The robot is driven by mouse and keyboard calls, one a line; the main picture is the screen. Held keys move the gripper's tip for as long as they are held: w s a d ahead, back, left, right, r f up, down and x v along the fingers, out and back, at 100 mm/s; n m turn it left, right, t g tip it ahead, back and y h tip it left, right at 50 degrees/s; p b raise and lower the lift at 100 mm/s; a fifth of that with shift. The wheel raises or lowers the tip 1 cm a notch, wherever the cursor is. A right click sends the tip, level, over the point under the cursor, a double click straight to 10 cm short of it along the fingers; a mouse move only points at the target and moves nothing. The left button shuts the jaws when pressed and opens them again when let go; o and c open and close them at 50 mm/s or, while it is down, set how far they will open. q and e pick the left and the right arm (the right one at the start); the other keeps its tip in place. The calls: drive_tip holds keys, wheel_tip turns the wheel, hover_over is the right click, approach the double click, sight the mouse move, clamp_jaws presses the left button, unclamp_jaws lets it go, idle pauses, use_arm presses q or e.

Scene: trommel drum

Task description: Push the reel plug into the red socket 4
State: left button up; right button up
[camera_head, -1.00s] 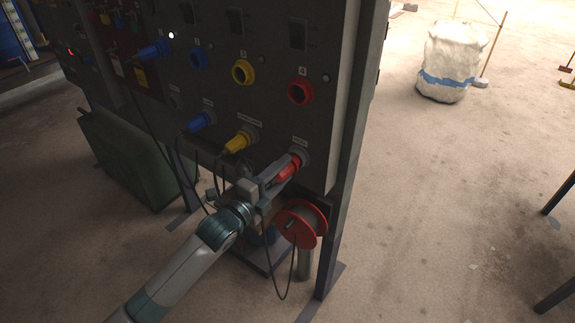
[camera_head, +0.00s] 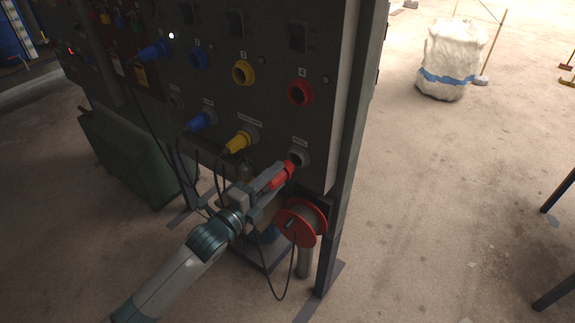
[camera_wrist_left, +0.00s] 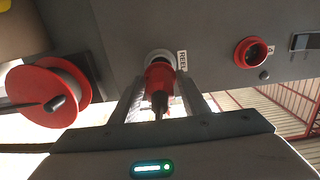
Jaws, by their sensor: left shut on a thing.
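The red reel plug (camera_head: 281,177) is held between the fingers of my left gripper (camera_head: 277,178), just in front of the grey REEL holder (camera_head: 299,157) low on the panel. In the left wrist view the plug (camera_wrist_left: 159,80) sits between both fingers (camera_wrist_left: 160,100), its front overlapping the grey holder ring (camera_wrist_left: 160,56); whether its tip is still inside I cannot tell. The red socket 4 (camera_head: 300,92) is empty, above the REEL holder, and it also shows in the left wrist view (camera_wrist_left: 251,53). My right gripper is in neither view.
The red cable reel (camera_head: 301,222) hangs below the holder, with a dark cable looping down. A yellow plug (camera_head: 238,143) and a blue plug (camera_head: 201,121) sit left of the held plug. A green bin (camera_head: 126,155) stands lower left.

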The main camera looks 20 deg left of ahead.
sight(262, 191)
use_arm(q)
drive_tip(key=shift+s+a, duration=0.2)
drive_tip(key=shift+s, duration=0.4)
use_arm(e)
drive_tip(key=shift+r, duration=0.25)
use_arm(q)
drive_tip(key=shift+s+a, duration=0.1)
drive_tip(key=shift+p+v, duration=0.9)
drive_tip(key=shift+v, duration=1.5)
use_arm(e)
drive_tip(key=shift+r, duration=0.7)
use_arm(q)
drive_tip(key=shift+r, duration=0.2)
